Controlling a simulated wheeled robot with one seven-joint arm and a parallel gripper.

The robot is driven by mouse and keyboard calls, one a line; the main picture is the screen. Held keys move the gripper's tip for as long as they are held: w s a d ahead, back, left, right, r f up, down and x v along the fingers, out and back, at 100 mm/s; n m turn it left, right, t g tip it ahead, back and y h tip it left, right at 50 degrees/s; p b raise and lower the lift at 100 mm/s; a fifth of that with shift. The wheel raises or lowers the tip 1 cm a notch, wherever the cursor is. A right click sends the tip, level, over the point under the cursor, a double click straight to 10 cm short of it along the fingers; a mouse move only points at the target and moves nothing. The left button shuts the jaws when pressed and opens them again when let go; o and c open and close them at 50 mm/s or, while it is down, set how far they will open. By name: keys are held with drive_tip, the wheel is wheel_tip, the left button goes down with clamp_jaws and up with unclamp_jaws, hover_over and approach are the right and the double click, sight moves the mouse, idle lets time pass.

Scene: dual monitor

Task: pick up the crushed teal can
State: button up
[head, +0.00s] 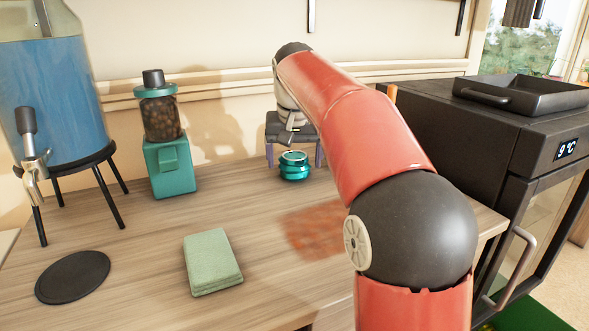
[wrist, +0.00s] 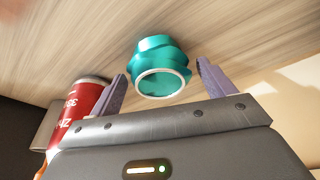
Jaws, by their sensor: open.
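The crushed teal can (head: 294,166) stands on the wooden counter near the back wall, squashed short with a pale rim. In the wrist view the same teal can (wrist: 160,70) lies between and a little beyond my two purple fingers. My gripper (head: 294,162) is open around or just behind the can in the head view, fingers pointing down. In the wrist view my gripper (wrist: 160,85) has its fingers spread wide, with a gap on both sides of the can. I cannot tell exactly how deep the can sits between them.
A red can (wrist: 88,98) stands beside my left finger in the wrist view. A teal coffee grinder (head: 170,165), a blue water dispenser (head: 60,100), a green cloth (head: 212,262) and a black disc (head: 73,277) are to the left. A black oven (head: 450,130) stands right.

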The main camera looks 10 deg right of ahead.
drive_tip(key=shift+f, duration=0.2)
drive_tip(key=c, duration=1.1)
drive_tip(key=shift+o, duration=0.2)
